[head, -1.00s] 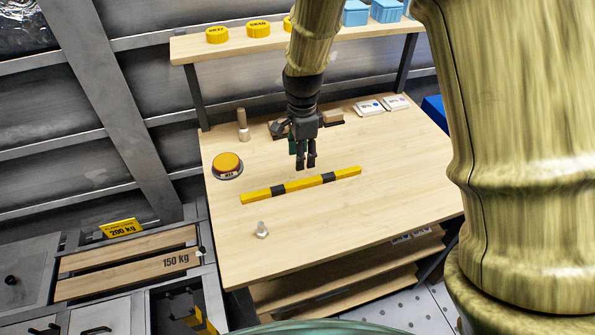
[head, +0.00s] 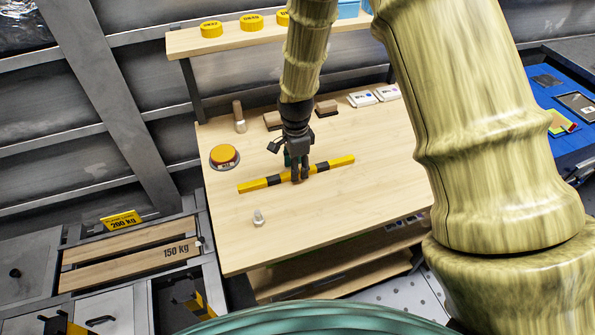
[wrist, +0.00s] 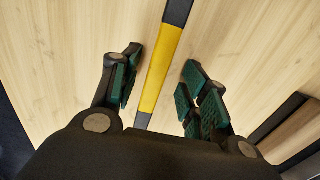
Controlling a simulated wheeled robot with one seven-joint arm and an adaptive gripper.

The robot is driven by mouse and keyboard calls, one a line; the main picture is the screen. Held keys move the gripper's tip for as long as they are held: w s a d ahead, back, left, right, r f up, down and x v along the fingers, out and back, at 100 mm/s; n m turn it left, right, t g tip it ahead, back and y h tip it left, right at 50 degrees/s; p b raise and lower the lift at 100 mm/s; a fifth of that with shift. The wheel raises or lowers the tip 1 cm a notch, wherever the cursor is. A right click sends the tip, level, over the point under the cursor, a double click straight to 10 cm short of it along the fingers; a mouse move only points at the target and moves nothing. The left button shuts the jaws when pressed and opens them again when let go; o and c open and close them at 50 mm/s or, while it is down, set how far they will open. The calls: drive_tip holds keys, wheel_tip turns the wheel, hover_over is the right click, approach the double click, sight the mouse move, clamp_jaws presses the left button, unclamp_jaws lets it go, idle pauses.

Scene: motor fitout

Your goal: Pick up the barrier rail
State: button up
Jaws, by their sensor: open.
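The barrier rail (head: 262,183) is a long yellow and black bar lying on the wooden workbench (head: 340,217). In the head view my gripper (head: 299,176) is over the middle of the rail, its fingers reaching down to it. In the wrist view the rail (wrist: 161,70) runs up the picture between the open green-padded fingers of my gripper (wrist: 158,88). The rail's lower part is hidden behind the gripper body.
A round orange button (head: 224,154) stands left of the rail, and a small metal bolt (head: 258,217) stands in front. A peg (head: 239,118), wooden-looking blocks (head: 326,108) and white boxes (head: 362,99) stand at the back, below a shelf (head: 190,42). The right bench area is clear.

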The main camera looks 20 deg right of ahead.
drive_tip(key=shift+s+f, duration=0.2)
drive_tip(key=shift+f, duration=0.55)
drive_tip(key=shift+w, duration=0.1)
clamp_jaws()
